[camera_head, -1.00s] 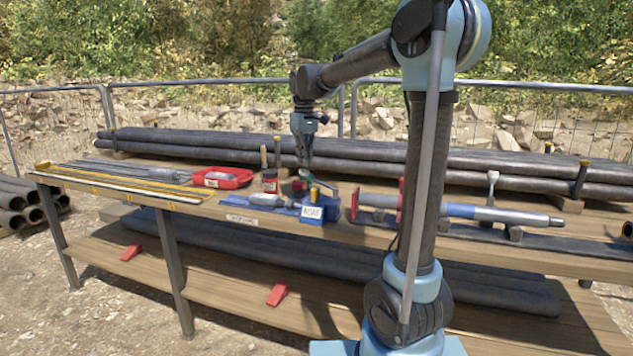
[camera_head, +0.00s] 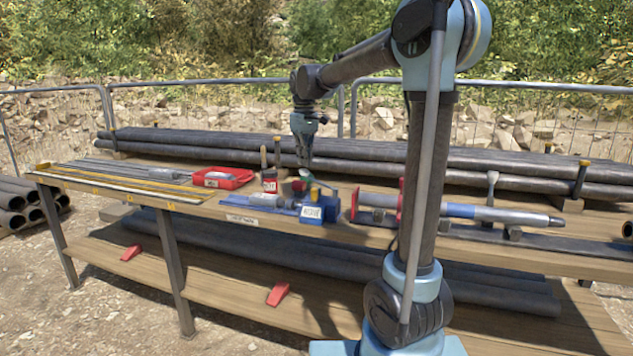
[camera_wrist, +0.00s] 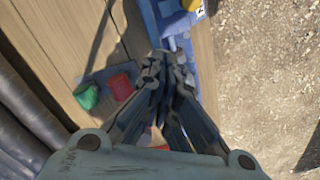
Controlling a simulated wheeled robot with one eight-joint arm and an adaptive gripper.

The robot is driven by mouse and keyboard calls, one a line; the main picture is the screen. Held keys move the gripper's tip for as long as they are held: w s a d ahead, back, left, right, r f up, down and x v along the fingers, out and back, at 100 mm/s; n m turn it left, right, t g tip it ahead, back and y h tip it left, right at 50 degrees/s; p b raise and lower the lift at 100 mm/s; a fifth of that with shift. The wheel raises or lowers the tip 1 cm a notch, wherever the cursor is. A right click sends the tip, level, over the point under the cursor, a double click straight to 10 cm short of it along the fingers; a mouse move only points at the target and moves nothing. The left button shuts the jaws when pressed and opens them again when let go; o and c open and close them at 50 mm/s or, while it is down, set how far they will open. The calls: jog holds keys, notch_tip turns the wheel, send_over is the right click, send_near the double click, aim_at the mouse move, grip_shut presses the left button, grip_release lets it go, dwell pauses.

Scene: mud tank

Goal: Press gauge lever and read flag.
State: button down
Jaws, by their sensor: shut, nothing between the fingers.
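My gripper (camera_head: 305,160) is shut and empty, pointing down above the bench near the blue gauge. In the wrist view its closed fingers (camera_wrist: 160,62) appear over the near end of a blue part. The gauge is a blue block (camera_head: 313,214) with a white label, standing at the bench's front edge. A yellow knob (camera_head: 315,193) sits on top of it and also shows at the top of the wrist view (camera_wrist: 190,4). A long blue base (camera_head: 275,204) extends left from the block. I cannot make out the lever's position or the flag. Contact with the gauge cannot be told.
A tool with a red clamp and blue grip (camera_head: 460,210) lies to the right. Long dark pipes (camera_head: 230,143) line the back.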

aim_at(305, 171)
jog(key=shift+f, duration=0.2)
jog(key=shift+f, duration=2.45)
jog(key=shift+r, duration=0.1)
notch_tip(305, 171, up, 11)
dwell(0.8)
jog(key=s+d+f+m+t, duration=0.1)
jog(key=s+d+f+m, duration=0.1)
jog(key=s+d+f, duration=0.5)
jog(key=s+d+f+m, duration=0.2)
jog(key=s+d+f, duration=0.2)
jog(key=s+d, duration=0.5)
jog(key=s+d+f+m, duration=0.2)
jog(key=s+f, duration=0.6)
jog(key=f, duration=0.1)
jog(key=s+d+f+m+t, duration=0.1)
jog(key=s+d+f, duration=0.2)
jog(key=s+f, duration=0.4)
notch_tip(305, 171, down, 2)
jog(key=shift+s+d+f+m, duration=0.1)
jog(key=shift+s+d+m, duration=0.2)
jog(key=shift+s+m, duration=0.1)
